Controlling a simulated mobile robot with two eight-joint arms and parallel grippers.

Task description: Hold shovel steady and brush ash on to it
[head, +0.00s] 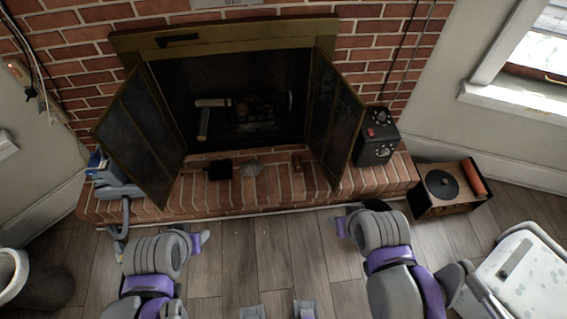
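A small black shovel (220,169) lies on the brick hearth in front of the fireplace opening. A grey pile of ash (251,168) sits just to its right, apart from or barely touching its edge; I cannot tell which. A small brown brush (301,162) is on the hearth farther right, near the right door. My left gripper (199,242) is low over the floor in front of the hearth, mostly hidden by its own arm. My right gripper (342,226) is also before the hearth, mostly hidden by its wrist. Neither gripper touches the shovel, ash or brush.
The fireplace's left door (140,135) and right door (335,120) stand open over the brick hearth (200,206). A black box (376,138) is at the hearth's right end; a grey device (115,180) is at its left. A record player (446,188) stands right.

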